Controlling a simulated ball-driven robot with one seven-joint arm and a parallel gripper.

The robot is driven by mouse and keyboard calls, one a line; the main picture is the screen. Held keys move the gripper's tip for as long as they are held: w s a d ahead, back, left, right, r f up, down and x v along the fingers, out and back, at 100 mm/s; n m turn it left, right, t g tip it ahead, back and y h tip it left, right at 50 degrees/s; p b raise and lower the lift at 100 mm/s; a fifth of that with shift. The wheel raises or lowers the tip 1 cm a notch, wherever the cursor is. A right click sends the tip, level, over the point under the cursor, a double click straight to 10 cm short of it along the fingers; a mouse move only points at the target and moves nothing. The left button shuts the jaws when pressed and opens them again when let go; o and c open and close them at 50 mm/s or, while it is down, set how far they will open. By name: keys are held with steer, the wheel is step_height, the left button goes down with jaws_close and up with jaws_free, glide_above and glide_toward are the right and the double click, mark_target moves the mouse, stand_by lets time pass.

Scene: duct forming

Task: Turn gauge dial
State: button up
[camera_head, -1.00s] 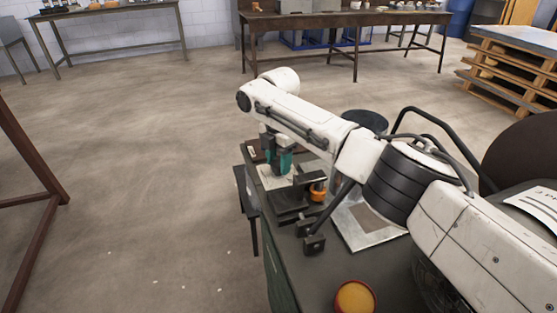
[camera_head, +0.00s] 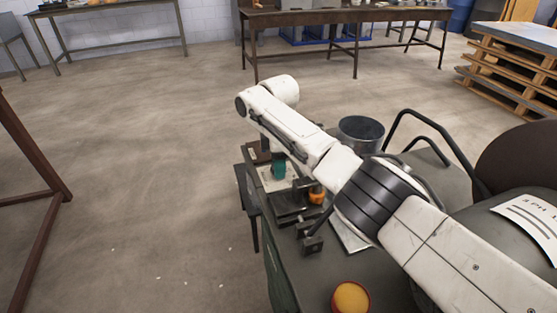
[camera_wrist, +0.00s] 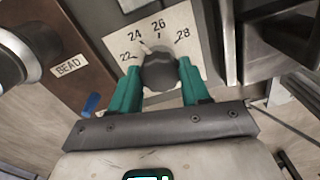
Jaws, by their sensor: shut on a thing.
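The gauge dial is a dark round knob (camera_wrist: 158,72) on a pale plate (camera_wrist: 185,25) marked 22, 24, 26 and 28, in the wrist view. Its light pointer stands near 24, between 24 and 26. My gripper (camera_wrist: 157,82) has green fingers on both sides of the knob and is shut on it. In the head view my gripper (camera_head: 279,168) reaches down to the pale plate (camera_head: 265,178) at the machine's far left end. The knob is hidden there by the fingers.
A brown block labelled BEAD (camera_wrist: 70,68) and a round metal part (camera_wrist: 15,60) are left of the plate.

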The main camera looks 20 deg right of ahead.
steer(key=m, duration=0.4)
steer(key=shift+m+p, duration=0.3)
steer(key=m, duration=0.3)
steer(key=shift+m, duration=0.4)
steer(key=m, duration=0.4)
steer(key=shift+r+m, duration=0.1)
steer(key=shift+m, duration=1.9)
steer(key=o, duration=1)
steer(key=shift+o, duration=0.2)
step_height(320, 180, up, 11)
steer(key=p, duration=0.1)
steer(key=shift+p, duration=0.35)
